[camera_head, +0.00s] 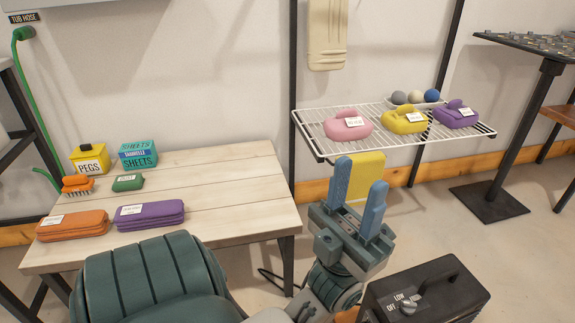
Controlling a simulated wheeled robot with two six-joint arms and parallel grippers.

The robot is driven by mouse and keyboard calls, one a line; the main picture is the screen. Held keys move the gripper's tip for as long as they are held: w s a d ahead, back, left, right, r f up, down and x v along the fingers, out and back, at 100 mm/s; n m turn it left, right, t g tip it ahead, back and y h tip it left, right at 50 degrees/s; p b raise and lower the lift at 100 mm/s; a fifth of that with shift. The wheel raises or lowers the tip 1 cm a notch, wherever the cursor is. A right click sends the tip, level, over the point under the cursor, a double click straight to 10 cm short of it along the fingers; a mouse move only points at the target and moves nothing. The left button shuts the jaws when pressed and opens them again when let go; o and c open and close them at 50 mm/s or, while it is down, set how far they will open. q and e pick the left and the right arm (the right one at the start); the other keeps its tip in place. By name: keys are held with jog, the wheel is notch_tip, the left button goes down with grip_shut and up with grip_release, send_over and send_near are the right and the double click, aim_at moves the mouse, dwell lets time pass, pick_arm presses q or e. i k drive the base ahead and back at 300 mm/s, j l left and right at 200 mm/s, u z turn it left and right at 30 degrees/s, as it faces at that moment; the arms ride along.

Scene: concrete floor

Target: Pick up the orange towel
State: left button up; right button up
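The orange towel (72,225) lies folded with a white label at the front left of the pale wooden table (220,195). A folded purple towel (150,215) lies just to its right. My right gripper is not in view.
A wire rack (330,138) holds bundles behind my gripper. A dark heater-like box (440,300) stands at lower right.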

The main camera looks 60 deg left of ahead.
aim_at(87, 224)
jog(key=u, duration=3.3)
jog(key=i+j+z, duration=0.1)
jog(key=z, duration=0.85)
jog(key=j+z, duration=0.25)
jog(key=j, duration=0.35)
jog(key=j+z, duration=0.25)
jog(key=j, duration=0.3)
jog(key=j+z, duration=0.3)
jog(key=j, duration=0.3)
jog(key=k+j+z, duration=0.25)
jog(key=j, duration=0.25)
jog(key=j+u, duration=0.15)
jog(key=j, duration=1.15)
jog(key=i+l+z, duration=0.25)
jog(key=i+j, duration=0.05)
jog(key=j, duration=0.05)
